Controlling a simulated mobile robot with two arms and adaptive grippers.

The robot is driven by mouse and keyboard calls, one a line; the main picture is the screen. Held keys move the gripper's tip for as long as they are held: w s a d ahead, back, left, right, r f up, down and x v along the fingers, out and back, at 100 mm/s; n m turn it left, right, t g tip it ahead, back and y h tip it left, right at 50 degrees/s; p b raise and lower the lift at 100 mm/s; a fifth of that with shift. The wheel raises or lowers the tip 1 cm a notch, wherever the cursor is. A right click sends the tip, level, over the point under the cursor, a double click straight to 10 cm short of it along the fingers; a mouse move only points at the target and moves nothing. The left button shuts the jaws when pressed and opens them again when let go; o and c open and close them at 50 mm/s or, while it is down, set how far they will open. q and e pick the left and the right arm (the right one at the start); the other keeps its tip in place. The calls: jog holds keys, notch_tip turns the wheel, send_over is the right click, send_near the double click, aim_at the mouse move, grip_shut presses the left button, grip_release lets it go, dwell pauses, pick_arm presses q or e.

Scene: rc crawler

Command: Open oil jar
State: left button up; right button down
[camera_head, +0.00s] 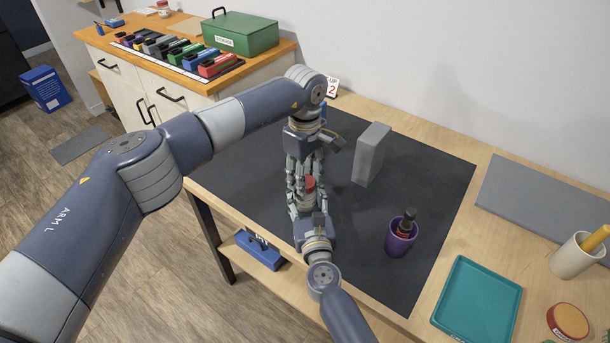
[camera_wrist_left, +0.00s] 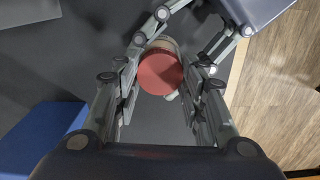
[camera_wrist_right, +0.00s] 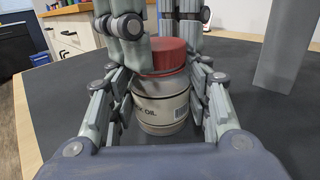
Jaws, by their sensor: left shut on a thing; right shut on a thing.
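The oil jar (camera_wrist_right: 160,103) is a cream jar with "OIL" lettering and a red lid (camera_wrist_right: 168,54). It stands upright on the dark mat (camera_head: 424,190). My right gripper (camera_head: 308,207) comes in from the near side and is shut on the jar body, with a finger on each side in the right wrist view. My left gripper (camera_head: 302,182) points down from above and is shut on the lid, which shows between its fingers in the left wrist view (camera_wrist_left: 160,72). The lid sits on the jar. The fingers hide much of the jar in the head view.
A grey block (camera_head: 371,154) stands right of the grippers. A purple cup (camera_head: 400,240) with a dark bottle stands at the mat's near right. A teal tray (camera_head: 477,301), a cream cup (camera_head: 575,257) and a red-topped tin (camera_head: 568,321) are farther right.

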pick_arm(q)
jog(key=n, duration=0.5)
pick_arm(e)
jog(key=shift+f, duration=0.15)
pick_arm(q)
jog(key=n, duration=1.5)
jog(key=shift+s, duration=0.1)
jog(key=n, duration=1.5)
jog(key=shift+r, duration=0.1)
jog(key=n, duration=0.6)
jog(key=shift+d, duration=0.1)
